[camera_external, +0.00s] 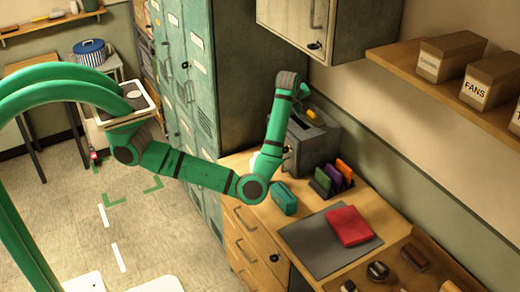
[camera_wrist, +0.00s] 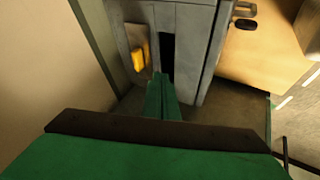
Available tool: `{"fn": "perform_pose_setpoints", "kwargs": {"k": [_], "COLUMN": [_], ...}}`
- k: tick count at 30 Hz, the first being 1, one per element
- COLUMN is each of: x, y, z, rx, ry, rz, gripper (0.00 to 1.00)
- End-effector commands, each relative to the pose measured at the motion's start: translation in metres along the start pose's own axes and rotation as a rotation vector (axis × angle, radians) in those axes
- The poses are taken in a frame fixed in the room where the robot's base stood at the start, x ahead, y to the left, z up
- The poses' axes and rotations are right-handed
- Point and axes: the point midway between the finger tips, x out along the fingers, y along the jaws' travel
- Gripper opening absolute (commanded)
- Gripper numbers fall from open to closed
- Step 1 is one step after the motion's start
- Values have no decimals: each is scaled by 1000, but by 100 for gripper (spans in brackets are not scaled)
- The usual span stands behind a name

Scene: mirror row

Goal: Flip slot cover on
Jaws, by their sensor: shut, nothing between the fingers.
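A grey box-shaped machine (camera_external: 318,142) stands on the wooden counter against the wall. A small yellow piece (camera_external: 310,114) shows on its upper part, close to the end of my arm. In the wrist view the grey machine (camera_wrist: 190,20) has a dark narrow slot (camera_wrist: 167,52), with the yellow piece (camera_wrist: 139,55) to its left. I cannot tell whether the yellow piece is the slot cover. My gripper (camera_wrist: 161,78) is shut and empty, its green fingertips at the slot's lower end. Contact with the machine cannot be told. In the external view the fingers are not clear.
On the counter are a teal case (camera_external: 284,198), a colored file rack (camera_external: 334,178), a grey mat (camera_external: 300,238) and a red cloth (camera_external: 349,226). A wall cabinet (camera_external: 340,30) hangs above the machine. Green lockers (camera_external: 186,80) stand at its left.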

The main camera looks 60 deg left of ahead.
Motion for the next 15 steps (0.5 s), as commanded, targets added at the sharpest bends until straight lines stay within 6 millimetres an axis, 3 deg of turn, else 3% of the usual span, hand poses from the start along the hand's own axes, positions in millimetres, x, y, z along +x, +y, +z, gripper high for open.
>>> {"fn": "perform_pose_setpoints", "kwargs": {"k": [6, 15], "x": [-35, -50], "y": [0, 0], "z": [0, 0], "rx": [1, 1], "ry": [0, 0], "rz": [1, -1], "gripper": [0, 0]}}
